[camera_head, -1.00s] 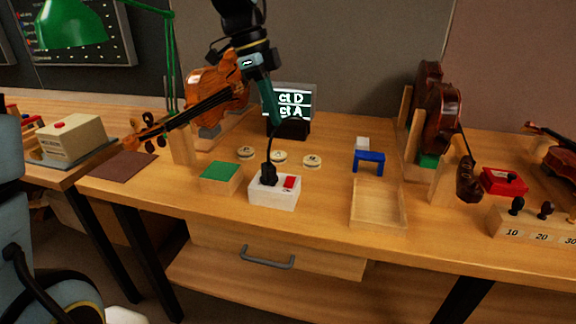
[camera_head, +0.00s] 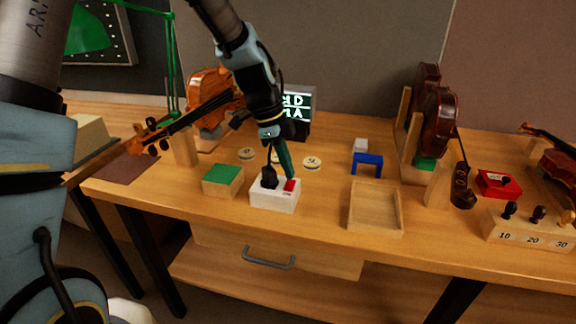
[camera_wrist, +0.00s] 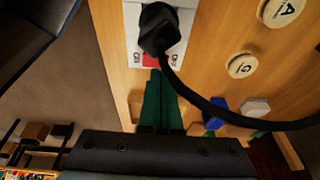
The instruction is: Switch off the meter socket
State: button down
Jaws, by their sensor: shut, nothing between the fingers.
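The meter socket (camera_head: 275,203) is a white box on the bench, with a black plug (camera_head: 269,179) in its left part and a red rocker switch (camera_head: 290,185) on its right part. In the wrist view the socket (camera_wrist: 134,48) shows at the top, with the plug (camera_wrist: 159,30) and its dark cable, and part of the red switch (camera_wrist: 152,60). My gripper (camera_head: 287,174) is shut and empty, pointing down with its green fingertips right at the switch. The fingertips (camera_wrist: 156,72) partly cover the switch; I cannot tell whether they touch it.
A green-topped block (camera_head: 223,178) stands close left of the socket. The meter display (camera_head: 298,108) and round lettered discs (camera_head: 312,163) are behind. A wooden tray (camera_head: 375,210) and a blue stand (camera_head: 367,163) are to the right.

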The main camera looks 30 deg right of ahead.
jog(key=shift+f, duration=0.65)
jog(key=shift+d, duration=0.1)
jog(key=shift+w+f+g, duration=0.1)
jog(key=shift+f+g, duration=0.15)
jog(key=shift+g, duration=0.05)
jog(key=shift+s+a+r, duration=0.15)
jog(key=shift+s+a, duration=0.4)
jog(key=shift+s, duration=0.05)
